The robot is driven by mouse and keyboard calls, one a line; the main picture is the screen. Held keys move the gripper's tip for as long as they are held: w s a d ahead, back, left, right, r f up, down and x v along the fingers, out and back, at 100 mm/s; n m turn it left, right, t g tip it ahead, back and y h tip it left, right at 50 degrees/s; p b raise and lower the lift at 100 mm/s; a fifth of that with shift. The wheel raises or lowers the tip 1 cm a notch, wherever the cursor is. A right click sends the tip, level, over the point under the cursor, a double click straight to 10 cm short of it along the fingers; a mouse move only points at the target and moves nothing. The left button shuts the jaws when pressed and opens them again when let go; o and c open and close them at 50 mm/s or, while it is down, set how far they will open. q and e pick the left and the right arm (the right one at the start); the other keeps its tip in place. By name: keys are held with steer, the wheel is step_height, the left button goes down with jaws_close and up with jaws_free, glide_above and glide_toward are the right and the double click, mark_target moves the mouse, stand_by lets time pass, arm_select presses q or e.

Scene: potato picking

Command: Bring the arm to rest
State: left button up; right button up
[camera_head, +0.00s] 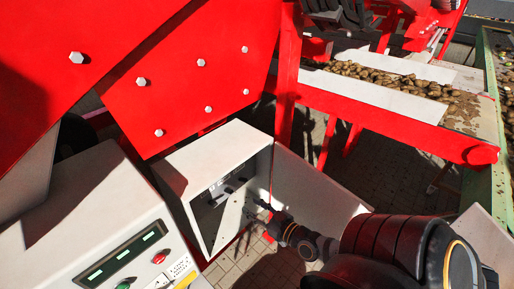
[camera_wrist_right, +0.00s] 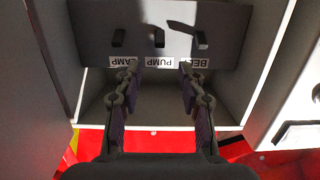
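My right arm (camera_head: 385,245) comes in from the lower right of the head view. My right gripper (camera_head: 262,207) is in front of the open grey cabinet (camera_head: 232,152). In the right wrist view the gripper (camera_wrist_right: 160,72) has its two fingers apart with nothing between them. Beyond the fingers is a panel (camera_wrist_right: 225,55) with three dark switches, labelled LAMP, PUMP (camera_wrist_right: 159,62) and BELT, upside down in this view. I cannot tell whether a finger touches the panel. My left gripper is not in view.
The cabinet door (camera_head: 312,200) stands open to the right of my gripper. A control box (camera_head: 100,225) with green and red buttons is at the lower left. Red machine panels (camera_head: 185,85) rise behind. A conveyor with potatoes (camera_head: 385,82) is at the upper right. Paved floor lies below.

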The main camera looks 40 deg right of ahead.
steer(key=shift+s+r, duration=0.1)
steer(key=shift+s, duration=0.45)
steer(key=s+d+f+g+h, duration=0.15)
steer(key=s+f, duration=0.25)
steer(key=f, duration=0.5)
steer(key=s+d+f+g+h, duration=0.1)
steer(key=s+d+f+g, duration=0.2)
steer(key=f, duration=0.7)
steer(key=s+d+f+g+h, duration=0.1)
steer(key=s+d+f+g, duration=0.2)
steer(key=f, duration=0.6)
steer(key=s+a+f+g, duration=0.3)
steer(key=s+a+f, duration=0.3)
steer(key=s, duration=0.3)
steer(key=s+a+f+g+y, duration=0.1)
steer(key=s+a+f+g, duration=0.3)
steer(key=s+f, duration=0.5)
steer(key=shift+s+a+f+m, duration=0.3)
steer(key=shift+s+a, duration=0.5)
steer(key=shift+a, duration=0.4)
